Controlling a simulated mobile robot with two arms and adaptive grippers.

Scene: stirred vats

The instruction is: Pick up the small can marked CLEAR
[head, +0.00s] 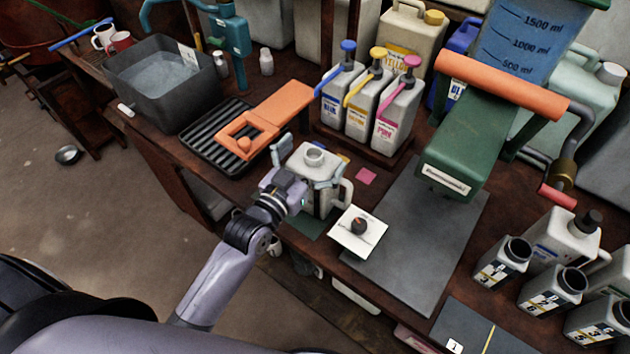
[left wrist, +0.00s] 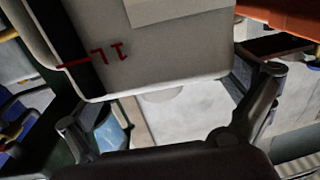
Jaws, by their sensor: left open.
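In the left wrist view the open fingers (left wrist: 170,112) show below the jug's pale wall (left wrist: 170,60), which has a red 1L mark. I cannot tell whether the fingers touch it. I cannot read the word CLEAR on any can. A white can with a black cap (head: 562,240) stands at the right, its label too small to read. A larger cream can with a yellow cap (head: 412,35) stands at the back.
Pump cans marked BLUE (head: 338,95) and PINK (head: 397,118) stand in a rack behind the jug. A green press (head: 468,150) overhangs a grey mat (head: 420,240). Open dark-rimmed containers (head: 502,262) stand at right.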

